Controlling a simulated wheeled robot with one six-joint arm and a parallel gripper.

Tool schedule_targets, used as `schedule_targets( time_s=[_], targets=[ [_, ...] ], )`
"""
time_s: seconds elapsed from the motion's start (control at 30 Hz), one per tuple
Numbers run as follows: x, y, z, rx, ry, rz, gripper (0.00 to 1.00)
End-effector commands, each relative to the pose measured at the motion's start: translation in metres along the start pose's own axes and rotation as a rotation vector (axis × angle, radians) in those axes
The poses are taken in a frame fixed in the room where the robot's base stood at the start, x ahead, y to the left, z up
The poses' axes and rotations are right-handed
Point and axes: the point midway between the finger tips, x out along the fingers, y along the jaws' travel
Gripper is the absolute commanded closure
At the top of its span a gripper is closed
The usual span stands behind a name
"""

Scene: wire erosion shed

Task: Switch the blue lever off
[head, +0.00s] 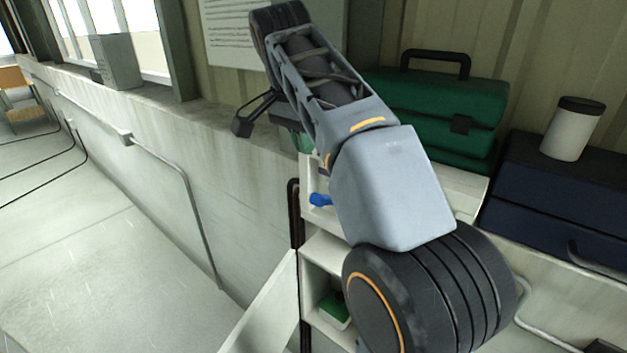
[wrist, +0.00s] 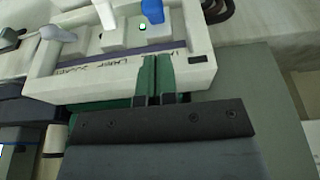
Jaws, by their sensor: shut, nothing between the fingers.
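The blue lever (wrist: 152,10) is at the top edge of the wrist view, partly cut off, on a pale switch panel (wrist: 115,70). A small green light glows on the panel just below it. In the head view the blue lever (head: 320,199) sticks out left of my arm, which hides most of the panel. My gripper (wrist: 158,60) shows two green fingers close together, shut and empty. In the picture the fingers are below the blue lever, over the panel's near edge, and apart from the lever. I cannot tell if they touch the panel.
White levers (wrist: 105,14) stand left of the blue one in the wrist view. A green toolbox (head: 430,110), a dark blue case (head: 560,190) and a white canister (head: 572,132) stand at the right in the head view. Floor (head: 110,250) is open at the left.

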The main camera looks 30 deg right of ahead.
Motion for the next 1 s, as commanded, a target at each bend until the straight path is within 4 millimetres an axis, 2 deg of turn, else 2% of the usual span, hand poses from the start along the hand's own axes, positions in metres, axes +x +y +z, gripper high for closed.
schedule_targets(
  time_s=[0.17, 0.6, 0.8, 1.0],
  targets=[
    [0.018, 0.001, 0.000, 0.000, -0.001, 0.001, 1.00],
    [0.082, 0.001, 0.000, 0.000, -0.001, 0.001, 1.00],
    [0.096, 0.000, 0.000, -0.001, 0.000, 0.000, 1.00],
    [0.099, 0.000, 0.000, -0.001, 0.000, -0.001, 1.00]
  ],
)
